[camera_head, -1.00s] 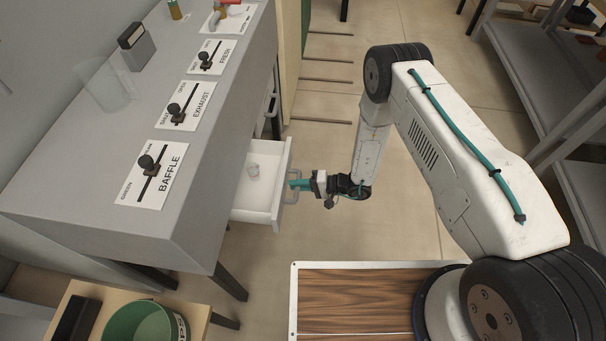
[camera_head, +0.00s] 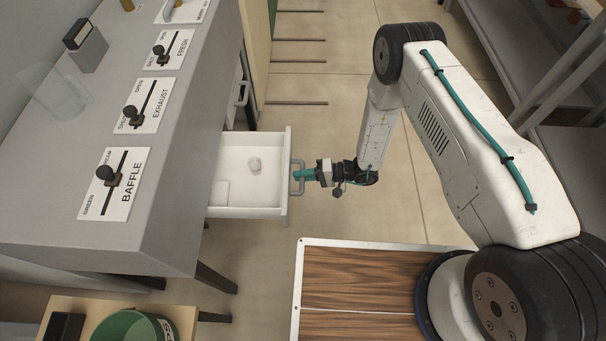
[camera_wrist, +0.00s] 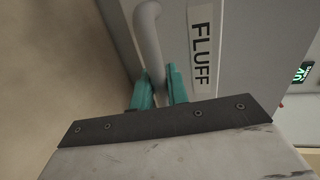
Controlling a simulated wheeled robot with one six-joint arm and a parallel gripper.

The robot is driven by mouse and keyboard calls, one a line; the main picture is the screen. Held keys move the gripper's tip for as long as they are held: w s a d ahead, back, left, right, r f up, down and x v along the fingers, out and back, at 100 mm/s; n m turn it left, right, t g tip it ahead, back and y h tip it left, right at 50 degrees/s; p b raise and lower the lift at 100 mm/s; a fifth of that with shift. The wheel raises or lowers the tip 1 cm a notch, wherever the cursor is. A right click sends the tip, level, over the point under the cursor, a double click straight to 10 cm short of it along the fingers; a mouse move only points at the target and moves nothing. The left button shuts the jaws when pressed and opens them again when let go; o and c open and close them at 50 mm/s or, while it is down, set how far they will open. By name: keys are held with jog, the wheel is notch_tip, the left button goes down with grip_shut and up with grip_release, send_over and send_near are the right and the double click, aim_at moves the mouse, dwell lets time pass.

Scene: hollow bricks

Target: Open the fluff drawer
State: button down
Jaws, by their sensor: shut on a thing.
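The fluff drawer (camera_head: 246,214) is a white drawer pulled well out of the grey cabinet (camera_head: 160,235) in the head view. A small pale lump (camera_head: 254,164) lies inside it, with a flat pale piece (camera_head: 219,193) near its front left corner. My gripper (camera_head: 300,175) is shut on the grey drawer handle (camera_head: 297,189). In the wrist view, the teal fingers (camera_wrist: 160,88) close around the handle bar (camera_wrist: 148,28), beside the label reading FLUFF (camera_wrist: 203,48) on the drawer front.
The cabinet top carries sliders marked BAFFLE (camera_head: 112,178), EXHAUST (camera_head: 140,105) and FRESH (camera_head: 168,48). A green bin (camera_head: 130,326) stands on a wooden stand at lower left. Grey shelving (camera_head: 540,60) is at right. Floor beyond the drawer is open.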

jog(key=c, duration=1.4)
grip_release()
jog(key=shift+s, duration=0.1)
jog(key=shift+c, duration=0.2)
jog(key=v, duration=0.7)
jog(key=shift+d, duration=0.4)
jog(key=shift+r, duration=0.1)
